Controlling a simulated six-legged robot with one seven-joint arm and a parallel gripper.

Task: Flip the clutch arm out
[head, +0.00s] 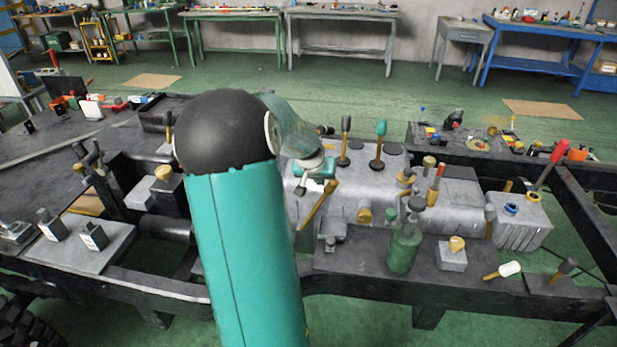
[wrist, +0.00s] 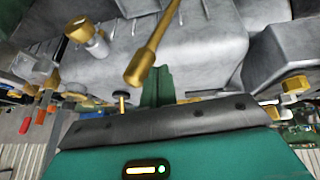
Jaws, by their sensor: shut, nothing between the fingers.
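A brass lever with a thick rounded end, which looks like the clutch arm (head: 318,205), sits at the left end of the grey gearbox housing (head: 355,190). In the head view it slants, its lower end toward the left. In the wrist view the lever (wrist: 152,52) hangs in front of the grey casing, its thick end close to my gripper's fingers. My gripper (wrist: 157,88) is shut and empty, its green fingers just beside and below that end. Whether they touch cannot be told. In the head view my gripper (head: 318,172) is partly hidden by my own arm.
Upright knobbed levers (head: 379,142) rise from the housing. A green bottle (head: 404,248) and a block with a brass knob (head: 453,255) stand on the front plate. A red-handled lever (head: 552,163) is at the right. Dark chassis rails (head: 470,303) border the area.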

